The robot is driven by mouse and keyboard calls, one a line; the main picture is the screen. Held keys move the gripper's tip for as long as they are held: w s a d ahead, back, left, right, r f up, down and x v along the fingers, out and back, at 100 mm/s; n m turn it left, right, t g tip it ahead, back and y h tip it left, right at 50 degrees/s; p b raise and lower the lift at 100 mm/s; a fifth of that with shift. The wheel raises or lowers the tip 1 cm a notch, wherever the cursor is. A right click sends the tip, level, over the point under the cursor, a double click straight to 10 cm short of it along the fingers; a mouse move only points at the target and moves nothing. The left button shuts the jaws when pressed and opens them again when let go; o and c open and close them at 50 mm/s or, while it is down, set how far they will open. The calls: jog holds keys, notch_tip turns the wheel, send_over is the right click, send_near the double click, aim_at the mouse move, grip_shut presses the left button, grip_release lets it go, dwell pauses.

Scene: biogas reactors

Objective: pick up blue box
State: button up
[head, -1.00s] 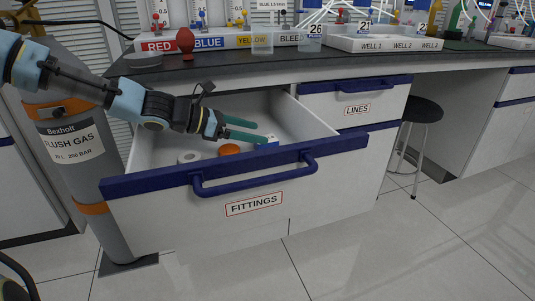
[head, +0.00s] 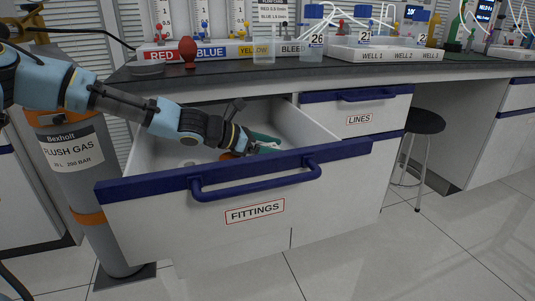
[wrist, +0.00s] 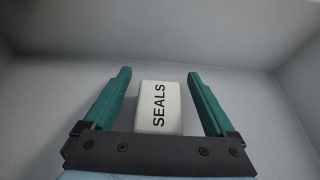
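My gripper (head: 264,142) is inside the open drawer labelled FITTINGS (head: 240,222). Its two green fingers are open in the wrist view (wrist: 153,98). A small box (wrist: 160,105) with a white top face lettered SEALS sits between the fingers, with a gap on each side. No blue shows on it in the wrist view. In the head view the box is mostly hidden by my gripper and the drawer front; a small white patch (head: 269,147) shows by the fingers.
The drawer's blue-topped front and handle (head: 255,184) stand before my gripper. An orange round item (head: 228,156) lies in the drawer, partly hidden. A gas cylinder (head: 75,150) stands at left. The bench above holds trays and bottles.

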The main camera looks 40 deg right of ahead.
grip_shut()
dwell(0.5)
